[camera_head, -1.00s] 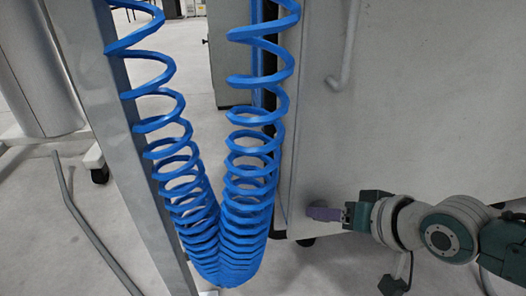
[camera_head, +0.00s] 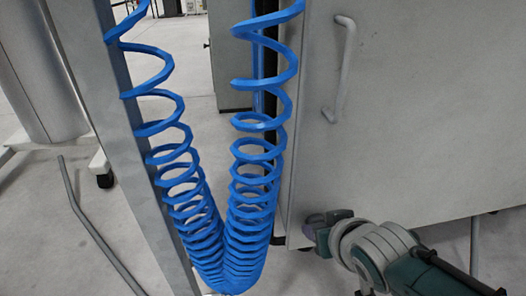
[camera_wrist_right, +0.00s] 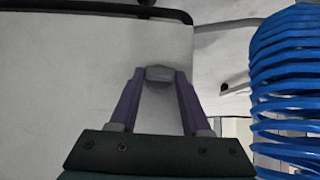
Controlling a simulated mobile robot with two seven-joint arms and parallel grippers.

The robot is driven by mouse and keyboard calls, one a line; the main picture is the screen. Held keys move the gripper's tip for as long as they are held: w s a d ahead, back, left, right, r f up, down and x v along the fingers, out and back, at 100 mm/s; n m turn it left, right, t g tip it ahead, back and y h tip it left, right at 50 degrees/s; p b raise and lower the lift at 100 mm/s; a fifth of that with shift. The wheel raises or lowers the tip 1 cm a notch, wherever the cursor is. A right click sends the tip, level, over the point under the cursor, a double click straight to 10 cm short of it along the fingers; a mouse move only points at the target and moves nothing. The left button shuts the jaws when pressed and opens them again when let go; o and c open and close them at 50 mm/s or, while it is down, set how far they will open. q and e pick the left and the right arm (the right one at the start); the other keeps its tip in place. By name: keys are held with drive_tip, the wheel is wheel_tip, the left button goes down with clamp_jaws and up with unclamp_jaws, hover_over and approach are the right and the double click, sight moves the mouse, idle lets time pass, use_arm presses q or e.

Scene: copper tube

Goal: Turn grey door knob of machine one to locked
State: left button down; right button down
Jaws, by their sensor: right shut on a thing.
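The grey door knob (camera_wrist_right: 159,75) is a small round grey piece on the pale machine door (camera_head: 420,130). In the right wrist view it sits between the tips of the two purple fingers of my right gripper (camera_wrist_right: 158,80), which is shut on it. In the head view my right gripper (camera_head: 316,222) is at the lower left corner of the door; its own wrist partly covers it, and I cannot make out the knob there. My left gripper is not in view.
A blue coiled hose (camera_head: 240,235) hangs just left of my right gripper, close to it in the right wrist view. A grey post (camera_head: 125,150) stands further left. A bent grey handle (camera_head: 342,70) is higher on the door.

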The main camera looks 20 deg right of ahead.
drive_tip(key=shift+c, duration=1.8)
unclamp_jaws()
drive_tip(key=p+v, duration=0.8)
drive_tip(key=v, duration=0.2)
drive_tip(key=shift+w, duration=0.1)
